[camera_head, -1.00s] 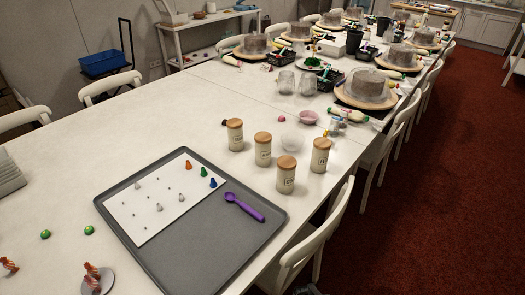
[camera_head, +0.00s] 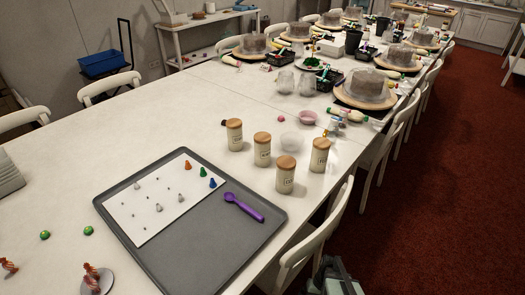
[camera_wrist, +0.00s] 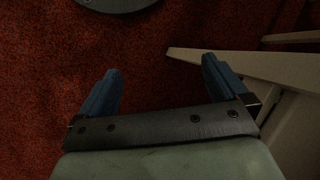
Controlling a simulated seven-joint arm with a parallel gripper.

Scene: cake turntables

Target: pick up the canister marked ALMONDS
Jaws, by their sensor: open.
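Several cream canisters with wooden lids stand upright on the white table beyond the grey tray. In the head view they are a back left canister (camera_head: 235,136), a middle one (camera_head: 262,150), a front one (camera_head: 285,176) and a right one (camera_head: 319,156). Each has dark lettering, too small to read, so I cannot tell which is marked ALMONDS. My gripper (camera_wrist: 161,88) shows in the wrist view with its two blue fingers apart and nothing between them. It points down at the red carpet, beside the table. No canister shows in the wrist view.
A grey tray (camera_head: 213,246) with a white sheet and a purple scoop (camera_head: 243,206) lies in front of the canisters. A glass bowl (camera_head: 292,141) stands close behind them. A white chair (camera_head: 318,232) stands at the table's right edge.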

